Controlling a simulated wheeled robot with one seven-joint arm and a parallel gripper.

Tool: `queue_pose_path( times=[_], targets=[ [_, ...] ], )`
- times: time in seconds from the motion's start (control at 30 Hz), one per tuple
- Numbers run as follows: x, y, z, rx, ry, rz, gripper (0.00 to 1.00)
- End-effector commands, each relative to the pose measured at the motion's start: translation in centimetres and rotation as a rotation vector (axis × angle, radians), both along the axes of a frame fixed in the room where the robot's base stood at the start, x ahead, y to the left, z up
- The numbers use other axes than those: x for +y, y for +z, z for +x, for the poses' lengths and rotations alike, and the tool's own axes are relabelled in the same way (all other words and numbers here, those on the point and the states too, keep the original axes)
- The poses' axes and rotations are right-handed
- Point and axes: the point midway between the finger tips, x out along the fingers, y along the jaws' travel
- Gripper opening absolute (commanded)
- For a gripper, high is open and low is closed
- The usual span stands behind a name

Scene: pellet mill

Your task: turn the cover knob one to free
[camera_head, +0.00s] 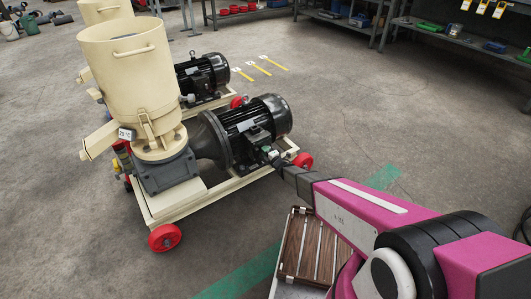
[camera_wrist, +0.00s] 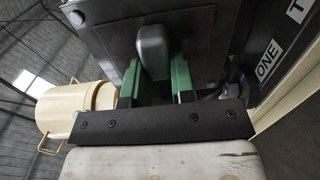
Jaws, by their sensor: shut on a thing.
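The grey cover knob one (camera_wrist: 153,48) stands out from a dark cover (camera_wrist: 102,32) in the wrist view. A white label reading ONE (camera_wrist: 268,60) is on the dark frame to its right. My gripper (camera_wrist: 156,82) has its two green fingers on either side of the knob, shut on it. The knob's grip end lies between the fingers; its base is partly hidden. In the head view my gripper (camera_head: 274,160) reaches the side of the nearer black motor (camera_head: 262,118); the knob itself is too small to make out there.
The cream pellet mill hopper (camera_head: 125,70) stands left of the motor on a cart with red wheels (camera_head: 164,237). A second motor (camera_head: 203,75) stands behind. A slatted brown panel (camera_head: 306,245) lies below my arm. Shelves (camera_head: 455,40) line the back; open floor lies right.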

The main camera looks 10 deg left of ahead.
Motion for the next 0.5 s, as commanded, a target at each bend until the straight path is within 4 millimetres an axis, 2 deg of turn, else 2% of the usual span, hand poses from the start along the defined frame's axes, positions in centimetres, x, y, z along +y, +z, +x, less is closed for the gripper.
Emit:
queue_pose_path(
  times=[0.03,0.1,0.5],
  targets=[
    [0.04,-0.07,-0.09,-0.002,0.002,-0.004,0.30],
    [0.04,-0.07,-0.09,-0.001,0.002,-0.003,0.49],
    [-0.32,-0.01,-0.33,0.000,0.000,-0.001,0.49]
  ],
)
